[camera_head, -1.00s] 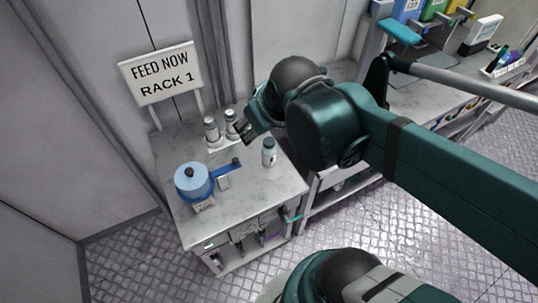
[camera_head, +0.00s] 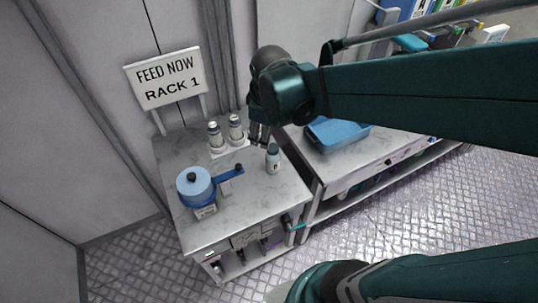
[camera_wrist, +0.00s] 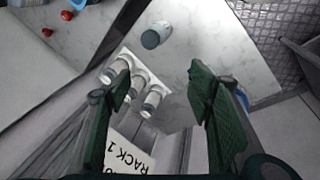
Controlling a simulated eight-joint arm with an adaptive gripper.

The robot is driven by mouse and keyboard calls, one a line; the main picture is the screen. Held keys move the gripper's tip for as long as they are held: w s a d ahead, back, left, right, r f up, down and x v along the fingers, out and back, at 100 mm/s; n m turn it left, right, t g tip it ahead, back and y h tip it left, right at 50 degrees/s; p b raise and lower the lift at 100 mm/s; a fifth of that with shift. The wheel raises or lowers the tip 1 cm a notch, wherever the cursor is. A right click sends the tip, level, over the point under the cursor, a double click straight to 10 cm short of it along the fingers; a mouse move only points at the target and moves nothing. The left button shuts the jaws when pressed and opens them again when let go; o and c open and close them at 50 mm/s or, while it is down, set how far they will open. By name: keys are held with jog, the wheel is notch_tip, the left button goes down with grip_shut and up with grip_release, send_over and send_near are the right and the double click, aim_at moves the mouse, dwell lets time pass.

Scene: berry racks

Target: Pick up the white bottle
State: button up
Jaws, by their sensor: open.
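A small white bottle with a grey-blue cap and a dark label mark (camera_head: 272,160) stands alone on the marble-topped cabinet, near its right edge. In the wrist view the lone bottle (camera_wrist: 155,36) shows beyond the fingertips, near the top middle. More pale bottles with grey bands (camera_head: 214,134) stand in a white holder at the back; the wrist view shows three (camera_wrist: 153,99). My gripper (camera_head: 260,134) is above the cabinet, just behind and left of the lone bottle. In the wrist view my gripper (camera_wrist: 160,90) has its fingers wide apart with nothing held.
A blue round container with a handle (camera_head: 195,184) stands at the left on the cabinet top (camera_head: 240,212). A sign reading "FEED NOW RACK 1" (camera_head: 168,80) is behind. A blue tray (camera_head: 335,135) lies on the bench to the right. The cabinet's front right corner is clear.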

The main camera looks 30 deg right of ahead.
aim_at(273, 147)
jog(key=w+d+f+n+g, duration=0.1)
jog(key=w+f+n, duration=0.1)
jog(key=f, duration=0.3)
jog(key=w+d+f+n+g+b, duration=0.1)
jog(key=w+d+f+n, duration=0.1)
jog(key=f, duration=0.3)
jog(key=w+d+f+n+g+b, duration=0.1)
jog(key=d+f+n, duration=0.1)
jog(key=f, duration=0.3)
jog(key=shift+w+d+f+n+h, duration=0.3)
jog(key=shift+w+f+n, duration=0.1)
jog(key=shift+n, duration=0.4)
jog(key=shift+w+d+f+n+g, duration=0.15)
jog(key=shift+f+n+g, duration=0.15)
jog(key=shift+f, duration=0.3)
jog(key=shift+d+f, duration=0.15)
jog(key=shift+f, duration=1.1)
jog(key=shift+f, duration=0.15)
jog(key=shift+s+d+f+b, duration=0.15)
jog(key=shift+f+b, duration=0.05)
jog(key=shift+f, duration=1.05)
jog(key=shift+s+d+f+b, duration=0.1)
jog(key=shift+s+f+b, duration=0.1)
jog(key=shift+f, duration=1)
jog(key=c, duration=1)
jog(key=shift+r, duration=0.1)
jog(key=shift+c, duration=0.2)
